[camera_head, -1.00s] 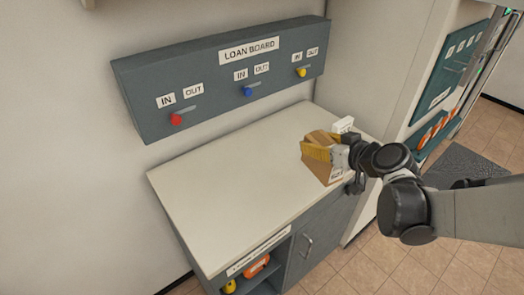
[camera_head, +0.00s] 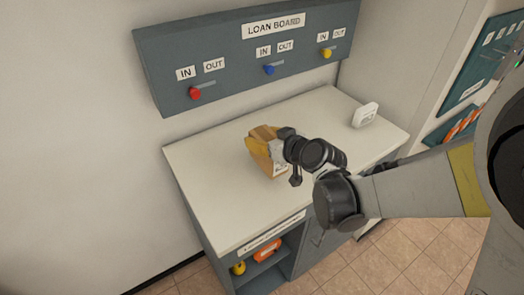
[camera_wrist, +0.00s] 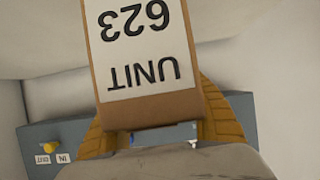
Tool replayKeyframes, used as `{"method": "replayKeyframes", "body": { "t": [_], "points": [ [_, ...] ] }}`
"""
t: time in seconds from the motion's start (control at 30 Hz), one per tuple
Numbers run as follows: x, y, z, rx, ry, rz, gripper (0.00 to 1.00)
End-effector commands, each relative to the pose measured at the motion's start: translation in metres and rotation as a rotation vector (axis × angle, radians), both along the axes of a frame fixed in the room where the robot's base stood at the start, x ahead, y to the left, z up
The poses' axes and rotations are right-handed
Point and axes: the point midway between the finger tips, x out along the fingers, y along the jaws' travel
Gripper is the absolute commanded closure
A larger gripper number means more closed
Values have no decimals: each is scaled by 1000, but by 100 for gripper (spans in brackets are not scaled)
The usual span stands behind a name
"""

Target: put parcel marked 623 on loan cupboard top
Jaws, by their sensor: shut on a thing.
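The brown parcel (camera_head: 262,143) is in my gripper (camera_head: 268,150), over the middle of the pale loan cupboard top (camera_head: 222,200). In the wrist view the parcel (camera_wrist: 150,105) shows a white label reading "UNIT 623", upside down in the picture. My gripper's yellow ribbed fingers (camera_wrist: 165,130) are shut on its two sides. In the head view the fingers and wrist hide part of the parcel. I cannot tell whether its underside touches the top.
A white block (camera_head: 365,115) stands at the top's right end. The grey loan board (camera_head: 250,50), with red, blue and yellow knobs, is on the wall behind. An open shelf below holds an orange thing (camera_head: 267,249) and a yellow one (camera_head: 239,267). The left of the top is clear.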

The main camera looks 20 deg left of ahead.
Motion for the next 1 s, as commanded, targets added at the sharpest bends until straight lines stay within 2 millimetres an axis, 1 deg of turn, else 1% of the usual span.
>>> {"method": "replayKeyframes", "body": {
  "t": [0.07, 0.13, 0.3, 0.33, 0.57, 0.7, 0.73, 0.77, 0.8, 1.0],
  "points": [
    [0, 1, -4, 0, -1, -1, 89],
    [0, 1, -12, 0, -1, -1, 89],
    [0, 1, -39, 0, -1, -1, 89],
    [0, 1, -41, 0, -1, -1, 89],
    [0, 1, -40, 0, 0, -1, 89],
    [0, 1, -44, 0, 0, -1, 89],
    [0, 1, -43, 0, 0, 0, 38],
    [0, 1, -43, 0, 0, 0, 29],
    [0, 1, -43, 0, 0, 0, 26],
    [0, 1, -43, 0, 0, 0, 26]
  ]
}}
